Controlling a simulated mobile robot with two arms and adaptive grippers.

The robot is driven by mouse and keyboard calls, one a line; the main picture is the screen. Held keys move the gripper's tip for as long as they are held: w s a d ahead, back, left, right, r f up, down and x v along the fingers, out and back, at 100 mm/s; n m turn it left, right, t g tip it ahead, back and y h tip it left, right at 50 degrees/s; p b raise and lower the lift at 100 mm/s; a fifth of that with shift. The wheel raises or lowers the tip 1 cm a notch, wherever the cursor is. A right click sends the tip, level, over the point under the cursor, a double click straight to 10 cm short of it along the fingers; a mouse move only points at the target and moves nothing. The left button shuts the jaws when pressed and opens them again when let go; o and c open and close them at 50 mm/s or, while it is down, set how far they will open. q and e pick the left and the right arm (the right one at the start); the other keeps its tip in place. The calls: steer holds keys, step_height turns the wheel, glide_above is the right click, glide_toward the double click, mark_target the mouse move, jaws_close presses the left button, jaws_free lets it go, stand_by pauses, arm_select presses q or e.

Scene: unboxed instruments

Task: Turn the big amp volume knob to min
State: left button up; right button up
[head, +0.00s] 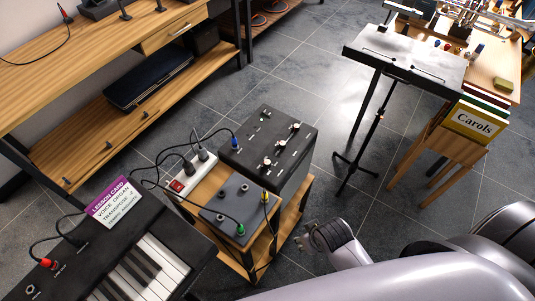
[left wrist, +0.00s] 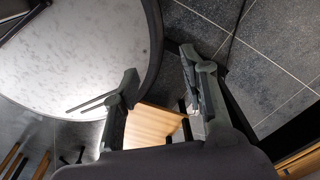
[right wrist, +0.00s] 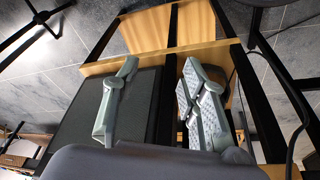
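The larger black amp (head: 292,165) stands in the middle of the head view. Its top panel has several light knobs, including one nearest the right edge (head: 295,126) and one lower down (head: 266,161); their settings are too small to read. A green light shows on the panel. My right gripper (head: 312,238) is right of and below the amp, apart from it. In the right wrist view (right wrist: 157,80) its fingers are spread, with nothing between them. My left gripper (left wrist: 160,65) is open and empty in its wrist view, and is outside the head view.
A smaller grey box (head: 230,203) with plugged cables sits on a wooden stand in front of the amp. A white power strip (head: 186,178), a keyboard (head: 150,265) and a lesson card (head: 114,203) lie left. A music stand (head: 410,62) is right; floor between is clear.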

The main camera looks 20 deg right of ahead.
steer(key=w+a+r+n+t, duration=0.2)
steer(key=w+r+t, duration=0.9)
steer(key=w+r, duration=1.1)
steer(key=w+a+r+n+t+y+p, duration=0.1)
steer(key=w+a+r+n+t+y, duration=0.2)
steer(key=a+r+y, duration=0.4)
steer(key=w+a+r+n+t+y, duration=0.2)
steer(key=w+a+r+n, duration=0.15)
steer(key=r+n, duration=0.4)
steer(key=s+a+r+n+g+y, duration=0.2)
steer(key=s+a+n+g+y, duration=0.1)
steer(key=a+n+g+y, duration=0.25)
steer(key=s+a+r+n+g+y, duration=0.3)
steer(key=s+a+n+g+y, duration=0.1)
steer(key=a+n+g, duration=0.3)
steer(key=n+g+h+p, duration=0.25)
steer(key=g+h, duration=0.45)
steer(key=h, duration=1.2)
glide_toward(267, 162)
arm_select(q)
step_height(267, 162, up, 7)
steer(key=w+p, duration=0.1)
steer(key=p, duration=0.1)
steer(key=shift+p, duration=0.3)
arm_select(e)
steer(key=shift+n+t, duration=0.25)
steer(key=f, duration=0.8)
steer(key=shift+s+d+f, duration=0.2)
steer(key=shift+s+f, duration=0.05)
steer(key=shift+f, duration=0.1)
